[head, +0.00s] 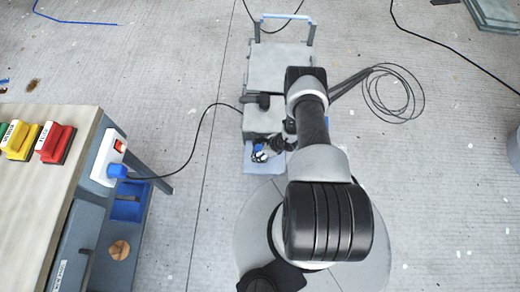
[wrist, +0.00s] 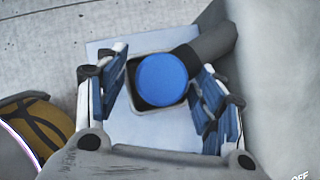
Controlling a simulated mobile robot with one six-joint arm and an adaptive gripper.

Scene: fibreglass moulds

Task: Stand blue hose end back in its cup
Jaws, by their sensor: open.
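In the wrist view the blue hose end (wrist: 162,80) shows as a round blue face over the mouth of a square, light-rimmed cup (wrist: 141,107). A dark collar and grey hose (wrist: 213,42) run from it to the upper right. I cannot tell how deep it sits or how far it tilts. My gripper (wrist: 163,92) is open, with blue-padded fingers on the left and right of the hose end and a gap on the left. In the head view my gripper (head: 272,151) is over the pale blue plate (head: 262,167); the cup is hidden there.
A grey machine (head: 279,66) with a handle stands behind the plate. A coiled black cable (head: 393,93) lies to its right. A bench (head: 30,185) with coloured blocks and a blue plug (head: 117,171) is at left. A yellow-and-black object (wrist: 45,124) is near the gripper.

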